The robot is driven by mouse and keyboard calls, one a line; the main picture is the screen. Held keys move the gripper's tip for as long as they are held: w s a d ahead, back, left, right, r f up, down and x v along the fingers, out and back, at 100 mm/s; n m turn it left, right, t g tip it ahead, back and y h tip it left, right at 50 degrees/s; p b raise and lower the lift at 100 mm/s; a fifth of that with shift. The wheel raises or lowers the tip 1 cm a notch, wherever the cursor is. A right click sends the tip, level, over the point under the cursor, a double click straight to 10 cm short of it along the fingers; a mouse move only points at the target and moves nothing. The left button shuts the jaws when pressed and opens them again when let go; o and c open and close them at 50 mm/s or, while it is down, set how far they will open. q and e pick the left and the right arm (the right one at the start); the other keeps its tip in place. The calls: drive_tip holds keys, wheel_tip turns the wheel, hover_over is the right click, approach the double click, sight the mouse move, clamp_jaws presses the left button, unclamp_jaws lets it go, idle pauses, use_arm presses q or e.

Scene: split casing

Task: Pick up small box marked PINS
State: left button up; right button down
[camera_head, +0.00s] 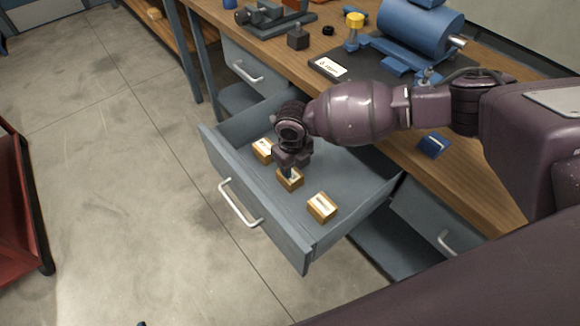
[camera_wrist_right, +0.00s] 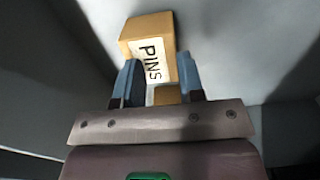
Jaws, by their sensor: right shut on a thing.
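A small wooden box with a white label marked PINS (camera_wrist_right: 150,27) is between the blue fingers of my right gripper (camera_wrist_right: 153,72) in the right wrist view. In the head view my right gripper (camera_head: 287,170) points down into the open grey drawer (camera_head: 352,178), shut on the middle box (camera_head: 291,182). I cannot tell whether this box is clear of the drawer floor. Two similar boxes lie in the drawer: one farther back (camera_head: 262,151), partly hidden by the gripper, and one nearer (camera_head: 322,207). Their labels are too small to read. My left gripper is not in view.
The drawer front with its handle (camera_head: 237,206) and the side walls surround the boxes. The wooden bench (camera_head: 462,180) above holds a blue motor-like machine (camera_head: 418,27), a dark vise-like tool (camera_head: 270,14) and a small blue block (camera_head: 434,145). A red cart (camera_head: 22,215) stands at left.

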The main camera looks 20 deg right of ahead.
sight(294, 172)
wheel_tip(294, 172, up, 17)
drive_tip(key=p, duration=0.2)
drive_tip(key=shift+s+d+p, duration=0.15)
drive_tip(key=shift+d+p, duration=0.05)
drive_tip(key=shift+p, duration=0.2)
drive_tip(key=c, duration=1.7)
unclamp_jaws()
drive_tip(key=o, duration=0.7)
drive_tip(key=shift+r, duration=0.1)
drive_tip(key=o, duration=0.6)
